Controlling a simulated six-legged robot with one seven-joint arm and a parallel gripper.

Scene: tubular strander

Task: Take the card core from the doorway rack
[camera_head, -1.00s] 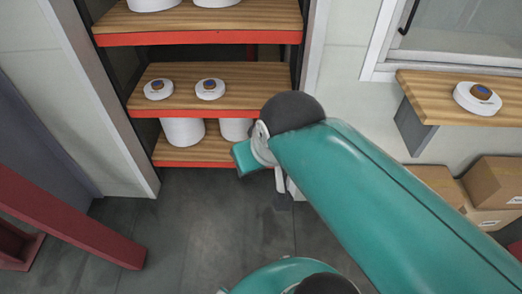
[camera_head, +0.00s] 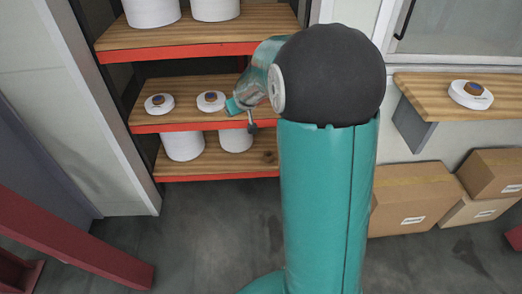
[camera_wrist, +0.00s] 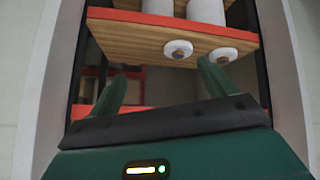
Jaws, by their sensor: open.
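The doorway rack (camera_head: 180,126) has wooden shelves with red front edges. Two low white discs with brown, blue-rimmed centres, a left one (camera_head: 159,104) and a right one (camera_head: 211,101), lie on its middle shelf. Which part is the card core I cannot tell. In the wrist view the rack looks upside down, with both discs (camera_wrist: 178,49) (camera_wrist: 222,56) beyond my fingers. My gripper (camera_wrist: 162,68) is open and empty, its fingers apart and short of the discs. In the head view my gripper (camera_head: 242,107) is at the middle shelf's front edge, right of the right disc.
White rolls stand on the upper shelf (camera_head: 150,38) and lower shelf (camera_head: 215,170). A wooden wall shelf (camera_head: 430,90) at right holds a similar disc (camera_head: 470,94). Cardboard boxes (camera_head: 410,198) stand below it. A red beam (camera_head: 75,240) crosses at lower left. The floor before the rack is clear.

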